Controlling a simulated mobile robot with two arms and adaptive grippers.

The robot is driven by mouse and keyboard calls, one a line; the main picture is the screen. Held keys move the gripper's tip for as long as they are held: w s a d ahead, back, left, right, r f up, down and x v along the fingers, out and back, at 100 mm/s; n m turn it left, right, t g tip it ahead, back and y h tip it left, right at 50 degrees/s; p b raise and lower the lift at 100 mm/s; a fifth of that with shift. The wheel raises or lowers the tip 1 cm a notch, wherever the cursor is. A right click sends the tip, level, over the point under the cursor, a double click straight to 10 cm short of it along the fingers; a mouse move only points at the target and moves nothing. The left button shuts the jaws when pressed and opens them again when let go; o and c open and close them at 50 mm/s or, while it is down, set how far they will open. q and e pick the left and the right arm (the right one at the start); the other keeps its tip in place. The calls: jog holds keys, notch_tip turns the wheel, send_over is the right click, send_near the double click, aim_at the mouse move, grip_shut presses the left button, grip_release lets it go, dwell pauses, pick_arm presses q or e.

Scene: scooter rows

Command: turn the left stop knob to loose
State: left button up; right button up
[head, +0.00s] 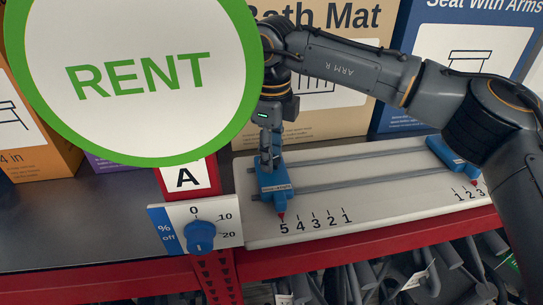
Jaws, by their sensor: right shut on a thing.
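The left stop (272,190) is a blue block on two rails at the left end of a pale board (370,218). Its red pointer stands at the 5 of the left scale. My right gripper (268,165) reaches down from above onto this stop and is shut on its knob. The knob is largely hidden between the fingers, so its setting cannot be read. The right stop (447,152) is a like blue block at the right of the rails, partly covered by my right arm. My left gripper is not in view.
A big round RENT sign (135,80) blocks the upper left. Boxes (330,120) stand behind the board. A red shelf edge (350,252) runs in front.

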jog(key=n, duration=0.5)
jog(key=shift+n+b, duration=0.3)
jog(key=shift+b, duration=0.1)
dwell(0.4)
jog(key=o, duration=1.2)
notch_tip(320, 180, up, 12)
jog(key=shift+r, duration=0.1)
